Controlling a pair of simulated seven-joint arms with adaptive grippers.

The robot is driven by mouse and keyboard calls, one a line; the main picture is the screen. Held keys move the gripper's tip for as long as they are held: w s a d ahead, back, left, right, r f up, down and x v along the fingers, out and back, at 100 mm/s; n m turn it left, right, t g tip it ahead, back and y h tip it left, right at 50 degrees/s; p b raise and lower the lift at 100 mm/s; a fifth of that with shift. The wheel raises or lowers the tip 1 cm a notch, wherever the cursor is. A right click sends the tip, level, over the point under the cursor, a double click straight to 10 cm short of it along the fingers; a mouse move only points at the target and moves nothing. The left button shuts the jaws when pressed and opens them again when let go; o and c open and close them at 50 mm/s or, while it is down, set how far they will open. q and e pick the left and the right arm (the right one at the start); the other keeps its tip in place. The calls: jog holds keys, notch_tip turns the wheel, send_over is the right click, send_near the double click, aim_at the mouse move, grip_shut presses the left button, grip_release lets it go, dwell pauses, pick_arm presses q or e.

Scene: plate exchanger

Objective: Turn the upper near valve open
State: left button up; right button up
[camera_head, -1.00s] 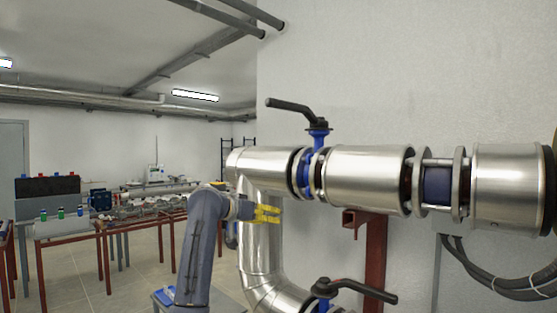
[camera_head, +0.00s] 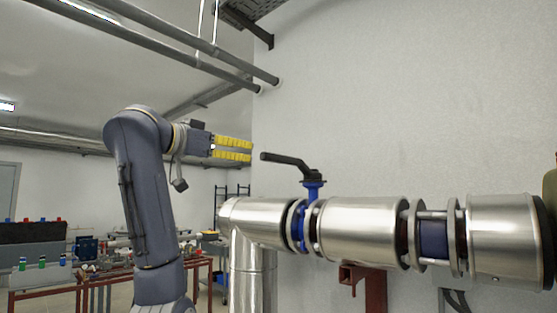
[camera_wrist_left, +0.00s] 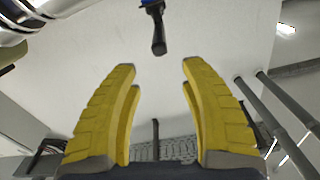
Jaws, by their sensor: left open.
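The upper valve has a black lever handle (camera_head: 285,160) on a blue body (camera_head: 313,190), set in the silver pipe (camera_head: 360,225). The lever points left along the pipe and tilts slightly up. My left gripper (camera_head: 250,149) is open and empty, just left of and slightly above the lever's free end in the head view. In the left wrist view the black lever (camera_wrist_left: 158,38) hangs at the top middle, beyond the gap between the yellow fingers (camera_wrist_left: 159,68). The fingers do not touch it. My right gripper is in neither view.
The pipe runs along the white wall (camera_head: 400,110) on a red bracket (camera_head: 370,285) and bends down at its left end. Pipes (camera_head: 180,45) run overhead. Tables with equipment (camera_head: 95,280) stand at the back left. The space above the valve is free.

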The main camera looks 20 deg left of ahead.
aim_at(279, 158)
pick_arm(q)
jog(key=x, duration=1.5)
jog(key=shift+w+d+f, duration=0.1)
jog(key=shift+w+d, duration=0.15)
jog(key=shift+w, duration=0.1)
grip_shut()
